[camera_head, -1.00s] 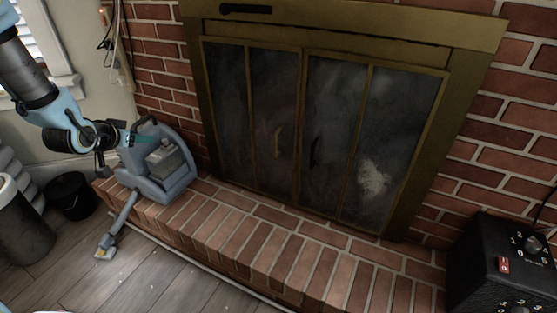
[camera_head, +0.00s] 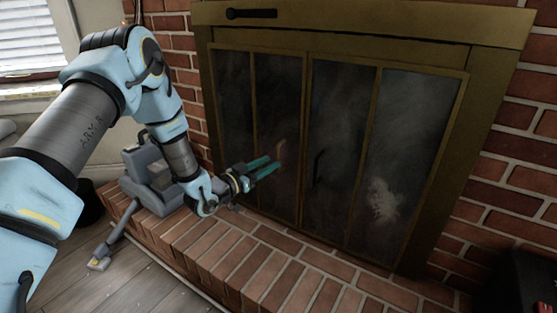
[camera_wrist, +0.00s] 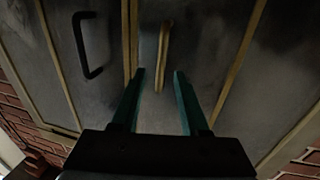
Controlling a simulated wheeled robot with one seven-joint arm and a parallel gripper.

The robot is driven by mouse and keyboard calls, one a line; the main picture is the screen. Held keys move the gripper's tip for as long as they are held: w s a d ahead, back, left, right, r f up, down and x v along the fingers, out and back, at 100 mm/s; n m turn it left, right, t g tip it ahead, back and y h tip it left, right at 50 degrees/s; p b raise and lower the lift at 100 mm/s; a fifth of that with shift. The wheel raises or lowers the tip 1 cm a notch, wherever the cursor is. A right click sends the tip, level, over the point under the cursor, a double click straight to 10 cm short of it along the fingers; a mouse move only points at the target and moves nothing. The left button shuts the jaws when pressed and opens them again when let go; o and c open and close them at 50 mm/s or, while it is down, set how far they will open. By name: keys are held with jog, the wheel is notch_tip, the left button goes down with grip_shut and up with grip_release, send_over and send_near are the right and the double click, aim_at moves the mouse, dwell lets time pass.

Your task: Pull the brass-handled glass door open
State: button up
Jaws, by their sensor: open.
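The brass-handled glass door (camera_head: 278,95) is the left one of the fireplace pair and looks shut. Its brass handle (camera_head: 281,150) is a slim upright bar, partly behind my fingertips in the head view. My gripper (camera_head: 269,166) has its teal fingers apart, pointing at this door near the handle's lower part. In the wrist view the handle (camera_wrist: 165,45) lies ahead, roughly in line with the gap between the fingers of my gripper (camera_wrist: 160,74). The fingers hold nothing. I cannot tell whether the handle's end is between the tips.
The right glass door (camera_head: 335,110) has a black handle (camera_head: 318,167) close beside the brass one. A raised brick hearth (camera_head: 270,265) runs below my gripper. A grey-blue machine (camera_head: 148,175) stands on the hearth at left. A dark box (camera_head: 525,285) is at lower right.

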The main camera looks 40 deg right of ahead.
aim_at(278, 169)
jog(key=d, duration=0.5)
jog(key=shift+w, duration=0.2)
grip_shut()
dwell(1.2)
